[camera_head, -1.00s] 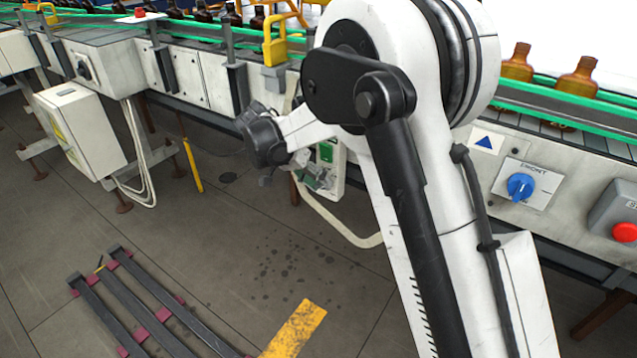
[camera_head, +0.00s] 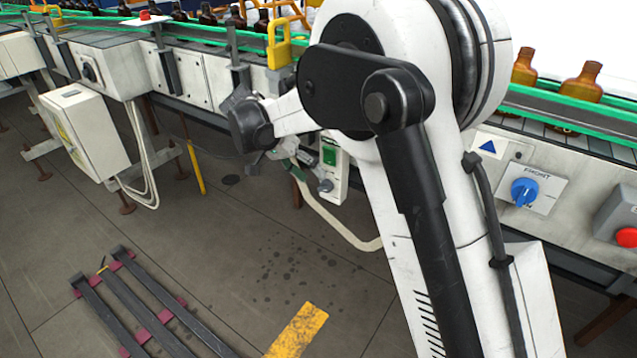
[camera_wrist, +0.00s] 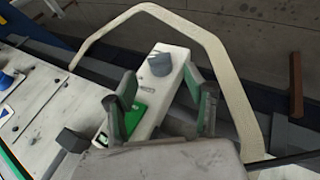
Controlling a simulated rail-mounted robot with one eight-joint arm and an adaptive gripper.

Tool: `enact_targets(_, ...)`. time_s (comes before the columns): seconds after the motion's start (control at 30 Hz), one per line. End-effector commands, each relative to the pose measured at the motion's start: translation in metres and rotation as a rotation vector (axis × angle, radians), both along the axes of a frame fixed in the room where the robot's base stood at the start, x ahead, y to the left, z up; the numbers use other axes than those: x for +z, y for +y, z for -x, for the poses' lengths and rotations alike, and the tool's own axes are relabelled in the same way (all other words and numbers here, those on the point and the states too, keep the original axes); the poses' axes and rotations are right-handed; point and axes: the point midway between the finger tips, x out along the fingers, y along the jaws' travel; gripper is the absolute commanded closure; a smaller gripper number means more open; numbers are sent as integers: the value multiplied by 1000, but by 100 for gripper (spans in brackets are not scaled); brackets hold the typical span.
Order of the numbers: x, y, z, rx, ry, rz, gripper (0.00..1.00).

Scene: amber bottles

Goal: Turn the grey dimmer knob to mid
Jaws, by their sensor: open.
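The grey dimmer knob (camera_head: 326,185) is on the lower part of a white control box (camera_head: 341,178) with a green panel (camera_head: 329,151), below the conveyor. In the wrist view the grey knob (camera_wrist: 160,64) is near the far end of the box, with the green panel (camera_wrist: 131,118) nearer. My gripper (camera_wrist: 158,93) is open and empty. Its two fingers straddle the box in that picture, and the knob appears beyond the fingertips, apart from them. In the head view my gripper (camera_head: 283,152) is just left of the box. The knob's pointer setting is too small to read.
A pale cable (camera_head: 325,213) loops below the box. A blue rotary switch (camera_head: 524,192) and a red button (camera_head: 626,237) are to the right on the conveyor front.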

Motion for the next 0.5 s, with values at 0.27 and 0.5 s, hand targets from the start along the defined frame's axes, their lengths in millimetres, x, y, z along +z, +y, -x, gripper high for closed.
enact_targets(0.27,39,29,3,1,0,-1,52)
enact_targets(0.5,52,39,4,-1,1,0,52)
